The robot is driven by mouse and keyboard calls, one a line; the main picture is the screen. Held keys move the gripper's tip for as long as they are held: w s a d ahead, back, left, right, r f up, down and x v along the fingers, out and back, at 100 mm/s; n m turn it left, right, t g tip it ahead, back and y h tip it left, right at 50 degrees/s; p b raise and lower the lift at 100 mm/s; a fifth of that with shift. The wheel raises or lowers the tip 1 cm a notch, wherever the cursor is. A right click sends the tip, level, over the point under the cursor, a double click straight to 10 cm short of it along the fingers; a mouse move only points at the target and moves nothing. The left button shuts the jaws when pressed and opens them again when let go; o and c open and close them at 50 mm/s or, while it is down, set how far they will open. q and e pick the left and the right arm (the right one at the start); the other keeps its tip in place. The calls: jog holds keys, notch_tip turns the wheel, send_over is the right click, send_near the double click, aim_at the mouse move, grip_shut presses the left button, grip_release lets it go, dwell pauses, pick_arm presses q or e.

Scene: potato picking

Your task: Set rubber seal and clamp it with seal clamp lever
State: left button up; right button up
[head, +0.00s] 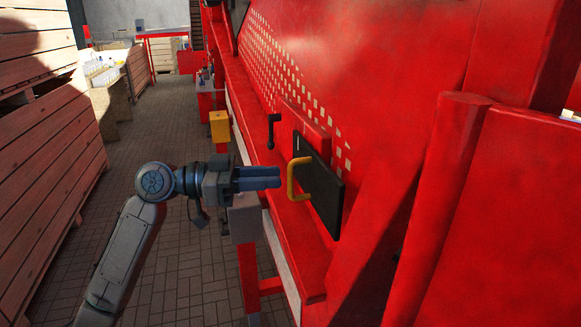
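My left gripper (279,178) reaches in from the left, level with a yellow handle (299,180). Its two fingers lie close together, with nothing visible between them. The tips are just left of the handle and seem apart from it. The handle is on a dark rectangular panel (325,190) on the red machine. A small black lever (271,130), likely the seal clamp lever, sits above and left of the panel. I cannot make out a separate rubber seal. My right gripper is not in view.
The large red machine (380,60) fills the right side, with a red ledge (290,240) below the panel. Wooden crates (40,170) stand along the left. A yellow box (219,126) is further back. The tiled aisle (150,110) between them is open.

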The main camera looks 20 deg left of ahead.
aim_at(291, 193)
pick_arm(q)
jog(key=shift+p+x, duration=1.05)
jog(key=shift+x, duration=1.35)
grip_shut()
